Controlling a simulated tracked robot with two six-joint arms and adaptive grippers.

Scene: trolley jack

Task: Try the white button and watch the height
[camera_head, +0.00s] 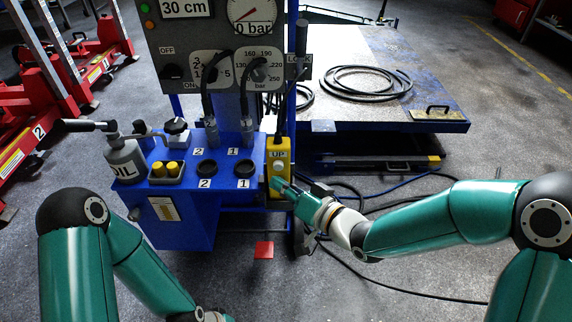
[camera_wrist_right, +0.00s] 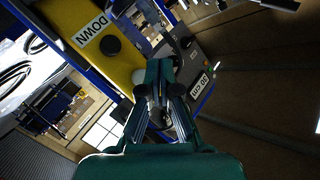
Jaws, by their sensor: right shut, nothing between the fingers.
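A yellow control box (camera_head: 278,153) hangs on the blue stand's right side, with an UP label above a white button (camera_head: 279,166). In the right wrist view the box (camera_wrist_right: 80,27) shows a DOWN label and a black button (camera_wrist_right: 110,45). My right gripper (camera_head: 278,186) is shut and empty, its tips close to the box just below the white button; I cannot tell whether they touch. It also shows in the right wrist view (camera_wrist_right: 160,72). The height display (camera_head: 186,8) reads 30 cm. The lift table (camera_head: 340,55) sits low. My left gripper is out of view.
The blue stand (camera_head: 190,222) carries an oil can (camera_head: 122,162), sockets and a tray. The gauge (camera_head: 252,10) reads 0 bar. A coiled black hose (camera_head: 365,84) lies on the lift table. Cables run over the floor beneath my right arm. Red jacks stand at left.

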